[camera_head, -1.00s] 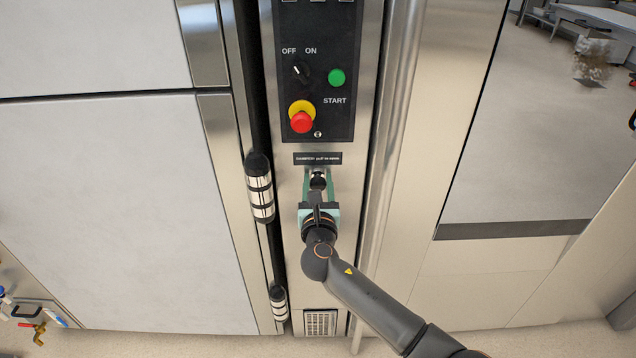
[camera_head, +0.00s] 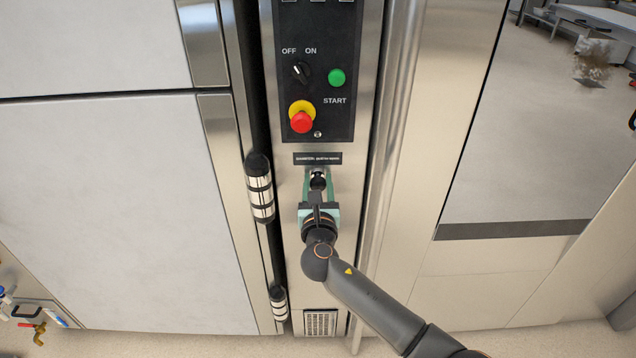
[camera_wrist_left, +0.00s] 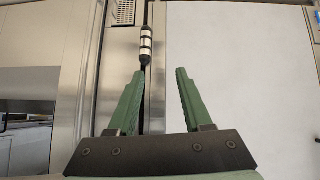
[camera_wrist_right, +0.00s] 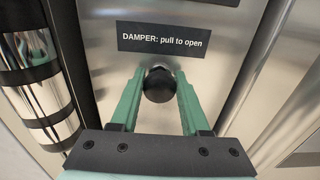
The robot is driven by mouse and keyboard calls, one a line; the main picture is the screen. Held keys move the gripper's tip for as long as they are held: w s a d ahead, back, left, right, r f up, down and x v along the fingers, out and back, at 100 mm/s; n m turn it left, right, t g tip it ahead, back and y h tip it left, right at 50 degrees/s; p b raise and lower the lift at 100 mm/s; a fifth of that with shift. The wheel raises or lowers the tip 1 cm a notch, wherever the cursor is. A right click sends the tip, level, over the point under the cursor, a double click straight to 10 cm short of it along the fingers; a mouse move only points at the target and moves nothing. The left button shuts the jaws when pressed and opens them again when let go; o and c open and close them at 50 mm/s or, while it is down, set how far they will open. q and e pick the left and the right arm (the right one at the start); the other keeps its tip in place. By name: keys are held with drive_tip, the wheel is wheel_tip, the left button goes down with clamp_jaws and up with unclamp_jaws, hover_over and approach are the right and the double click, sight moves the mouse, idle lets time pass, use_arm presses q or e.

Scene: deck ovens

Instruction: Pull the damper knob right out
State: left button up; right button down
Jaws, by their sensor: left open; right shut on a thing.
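The damper knob (camera_wrist_right: 159,85) is a round black ball just below the label "DAMPER: pull to open" (camera_wrist_right: 162,40) on the steel panel. My right gripper (camera_wrist_right: 159,88) is shut on the knob, one green finger on each side. In the head view the knob (camera_head: 318,181) shows small between the fingers of my right gripper (camera_head: 318,183), partly hidden by it. How far the knob stands out from the panel is hard to tell. My left gripper (camera_wrist_left: 159,72) is open and empty in its wrist view, facing an oven door with a hinge.
Above the damper is a black control panel (camera_head: 317,70) with a switch, a green START button (camera_head: 336,78) and a red emergency button (camera_head: 302,122). A hinge (camera_head: 260,188) stands close on the left, a vertical steel tube (camera_head: 393,120) on the right. A vent grille (camera_head: 320,322) lies below.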

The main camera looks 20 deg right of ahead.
sight(318, 188)
use_arm(q)
drive_tip(key=shift+r, duration=0.15)
use_arm(e)
drive_tip(key=shift+s, duration=0.15)
drive_tip(key=p+v, duration=0.2)
drive_tip(key=shift+s+r+p, duration=0.2)
drive_tip(key=shift+s+p, duration=0.05)
drive_tip(key=shift+p, duration=0.1)
drive_tip(key=shift+p+v, duration=0.55)
drive_tip(key=shift+v, duration=0.6)
drive_tip(key=shift+s+a+f, duration=0.1)
drive_tip(key=shift+a+f, duration=0.05)
drive_tip(key=shift+f, duration=0.1)
use_arm(q)
drive_tip(key=shift+s+a+r+y, duration=0.15)
drive_tip(key=shift+s+a+r, duration=0.2)
drive_tip(key=shift+a, duration=0.2)
drive_tip(key=shift+s+a+r+y, duration=0.2)
drive_tip(key=shift+a+r, duration=0.15)
drive_tip(key=shift+a, duration=0.15)
use_arm(e)
drive_tip(key=shift+f, duration=0.15)
